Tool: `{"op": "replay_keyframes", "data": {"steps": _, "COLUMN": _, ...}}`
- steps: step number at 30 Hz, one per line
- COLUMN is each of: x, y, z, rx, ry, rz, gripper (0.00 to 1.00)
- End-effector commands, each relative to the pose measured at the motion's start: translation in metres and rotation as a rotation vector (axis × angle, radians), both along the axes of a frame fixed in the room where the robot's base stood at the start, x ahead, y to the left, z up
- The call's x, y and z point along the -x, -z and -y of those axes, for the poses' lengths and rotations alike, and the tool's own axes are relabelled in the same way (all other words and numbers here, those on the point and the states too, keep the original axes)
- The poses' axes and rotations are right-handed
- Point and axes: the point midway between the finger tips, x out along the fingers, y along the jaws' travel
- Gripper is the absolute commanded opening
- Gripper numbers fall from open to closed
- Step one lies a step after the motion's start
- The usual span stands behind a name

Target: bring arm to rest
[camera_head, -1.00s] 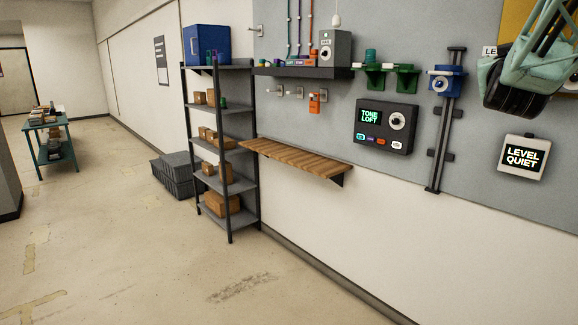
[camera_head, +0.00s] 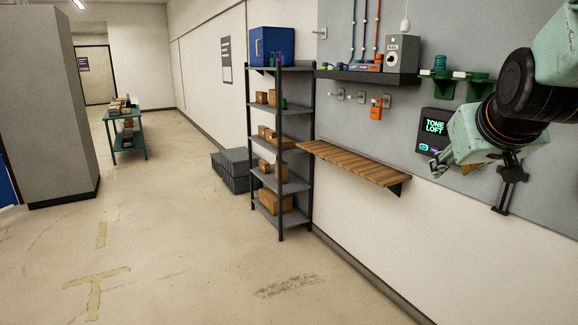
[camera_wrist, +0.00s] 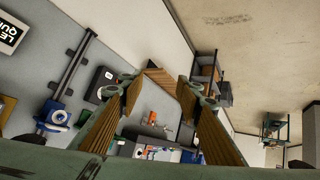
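My gripper (camera_head: 440,160) is pale green and hangs in front of the grey wall panel at the right of the head view. It points left and down, at the end of my dark wrist joint. In the wrist view my gripper (camera_wrist: 160,88) shows two fingers with ribbed brown pads, spread apart with a clear gap. Nothing is held between them. My arm hides part of the dark "TONE LOFT" panel (camera_head: 433,126) and most of the rail (camera_head: 510,185) behind it.
A wooden wall shelf (camera_head: 355,163) lies left of and below my gripper. A grey shelving rack (camera_head: 282,155) with boxes stands further left. A dark ledge (camera_head: 366,77) with a speaker (camera_head: 402,52) is above. The floor at front left is clear.

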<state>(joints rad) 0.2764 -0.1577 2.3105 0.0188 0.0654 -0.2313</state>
Motion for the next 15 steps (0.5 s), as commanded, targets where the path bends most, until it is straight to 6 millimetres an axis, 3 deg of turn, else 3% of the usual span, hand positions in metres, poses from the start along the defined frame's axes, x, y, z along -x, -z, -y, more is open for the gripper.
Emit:
{"op": "replay_keyframes", "data": {"steps": 1, "x": 0.013, "y": 0.006, "z": -0.015, "rx": -0.012, "ry": -0.015, "rz": -0.025, "gripper": 0.32}}
{"op": "replay_keyframes", "data": {"steps": 6, "x": 0.056, "y": 0.026, "z": -0.051, "rx": -0.052, "ry": -0.040, "rz": -0.114, "gripper": 0.32}}
{"op": "replay_keyframes", "data": {"steps": 15, "x": 0.133, "y": 0.052, "z": -0.097, "rx": -0.107, "ry": -0.067, "rz": -0.236, "gripper": 0.32}}
